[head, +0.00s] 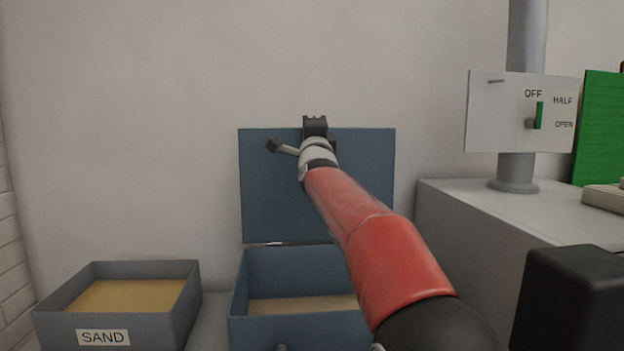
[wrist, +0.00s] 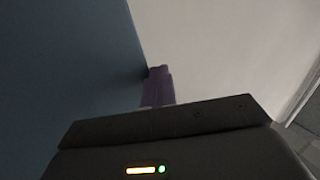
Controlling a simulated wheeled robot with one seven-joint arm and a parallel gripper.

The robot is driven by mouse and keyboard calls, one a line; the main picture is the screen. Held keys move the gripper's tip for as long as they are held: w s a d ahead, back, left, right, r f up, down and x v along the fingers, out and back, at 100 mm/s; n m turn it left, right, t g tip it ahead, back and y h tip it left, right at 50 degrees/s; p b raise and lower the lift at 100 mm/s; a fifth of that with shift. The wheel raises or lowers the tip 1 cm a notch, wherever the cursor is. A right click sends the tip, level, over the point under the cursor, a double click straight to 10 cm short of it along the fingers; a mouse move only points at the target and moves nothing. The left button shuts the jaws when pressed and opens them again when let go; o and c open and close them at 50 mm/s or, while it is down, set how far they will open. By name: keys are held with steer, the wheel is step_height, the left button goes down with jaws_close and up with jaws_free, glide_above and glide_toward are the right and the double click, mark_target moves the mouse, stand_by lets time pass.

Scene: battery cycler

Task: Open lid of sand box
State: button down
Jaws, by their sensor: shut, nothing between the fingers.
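A blue box (head: 290,307) stands open at the lower middle of the head view, with pale sand in it. Its blue lid (head: 270,200) stands upright behind the opening, near the wall. My gripper (head: 315,124) is at the lid's top edge, with my red arm crossing in front of the lid and box. In the wrist view, the purple fingers (wrist: 158,75) look shut and empty, right beside the edge of the blue lid (wrist: 75,60). I cannot tell whether they touch it. My arm hides the box's right part.
A grey open tray (head: 65,318) labelled SAND stands left of the box, holding yellow sand. To the right is a grey cabinet (head: 480,240) with a pipe (head: 516,173) and a white OFF/HALF/OPEN panel (head: 490,115). A plain wall (head: 130,100) is behind.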

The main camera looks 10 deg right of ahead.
steer(key=shift+w, duration=1.1)
steer(key=shift+f, duration=0.1)
steer(key=shift+s, duration=0.1)
steer(key=s+r+b, duration=0.2)
steer(key=s+b, duration=0.1)
steer(key=s, duration=1.1)
steer(key=s+f+n+g+y, duration=0.1)
steer(key=s+f+n+g, duration=0.2)
steer(key=f, duration=0.4)
steer(key=s+f+n+g+y, duration=0.1)
steer(key=s+f+n+g, duration=0.2)
steer(key=s+f, duration=0.3)
steer(key=s+f+n+g, duration=0.2)
steer(key=s+f+n, duration=0.3)
steer(key=f, duration=0.4)
steer(key=shift+s+a+n+g+y, duration=0.15)
steer(key=shift+n+g+y, duration=0.15)
steer(key=shift+g+y, duration=0.1)
steer(key=s+d+f+n+g+h, duration=0.1)
steer(key=s+d+f+n+g, duration=0.1)
steer(key=s+f, duration=0.8)
steer(key=s+d+f+n+g+h, duration=0.1)
steer(key=s+f+n+g, duration=0.3)
steer(key=s+f, duration=0.7)
steer(key=shift+s+d+f+n+g+p, duration=0.35)
steer(key=shift+d+f+g, duration=0.4)
steer(key=shift+g, duration=0.45)
steer(key=shift+w+a, duration=0.1)
